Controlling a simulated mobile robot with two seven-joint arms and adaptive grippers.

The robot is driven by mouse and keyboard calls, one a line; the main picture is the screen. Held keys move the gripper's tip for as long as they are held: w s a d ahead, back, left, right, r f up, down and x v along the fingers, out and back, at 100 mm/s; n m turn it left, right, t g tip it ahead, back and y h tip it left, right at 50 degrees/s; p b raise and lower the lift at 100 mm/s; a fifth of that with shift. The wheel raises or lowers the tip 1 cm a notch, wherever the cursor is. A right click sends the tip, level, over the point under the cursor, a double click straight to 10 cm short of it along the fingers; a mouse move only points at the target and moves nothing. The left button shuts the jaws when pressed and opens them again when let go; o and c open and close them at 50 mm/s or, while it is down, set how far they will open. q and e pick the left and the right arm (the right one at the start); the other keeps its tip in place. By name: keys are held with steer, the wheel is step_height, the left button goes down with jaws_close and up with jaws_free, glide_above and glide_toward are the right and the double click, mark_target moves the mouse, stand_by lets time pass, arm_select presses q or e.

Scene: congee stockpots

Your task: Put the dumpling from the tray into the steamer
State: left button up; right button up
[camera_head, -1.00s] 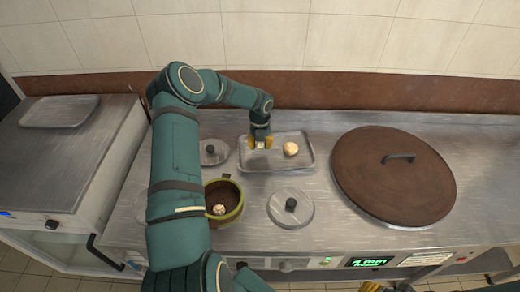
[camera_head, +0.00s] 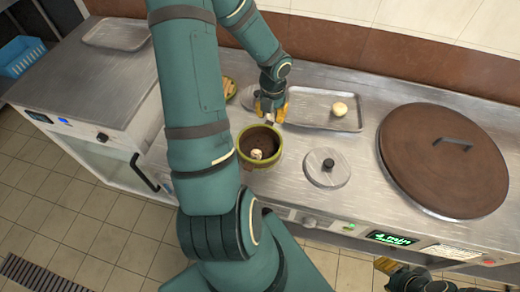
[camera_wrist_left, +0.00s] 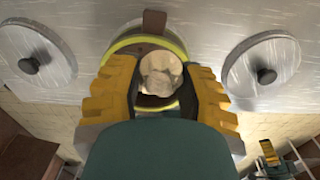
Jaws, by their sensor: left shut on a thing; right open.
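My left gripper (camera_head: 270,106) is shut on a pale dumpling, which shows clearly between the yellow fingers in the left wrist view (camera_wrist_left: 160,72). The gripper is above the counter, between the tray and the round steamer pot. The steamer (camera_head: 243,140) has a green-yellow rim and a dark inside, with one pale dumpling (camera_head: 257,154) in it. In the wrist view its rim (camera_wrist_left: 125,43) shows behind the held dumpling. The metal tray (camera_head: 310,98) holds one pale round bun (camera_head: 340,108). My right gripper (camera_head: 386,265) is open at the lower right, away from these things.
A small round lid (camera_head: 340,178) lies right of the steamer. A large brown lid (camera_head: 430,150) covers the counter's right side. Another tray (camera_head: 115,35) is at the far left, near a blue basket (camera_head: 22,57). My left arm hides some of the counter.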

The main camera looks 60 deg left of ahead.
mark_target(263, 145)
arm_select(q)
steer(key=s+f+b, duration=0.1)
steer(key=f+b, duration=0.1)
steer(key=f, duration=0.1)
steer(key=s+d+f+b, duration=0.1)
steer(key=f+b, duration=0.1)
steer(key=f, duration=0.1)
steer(key=s+f+b, duration=0.2)
steer(key=f, duration=0.2)
steer(key=shift+d, duration=0.2)
steer(key=shift+f, duration=0.15)
steer(key=o, duration=0.6)
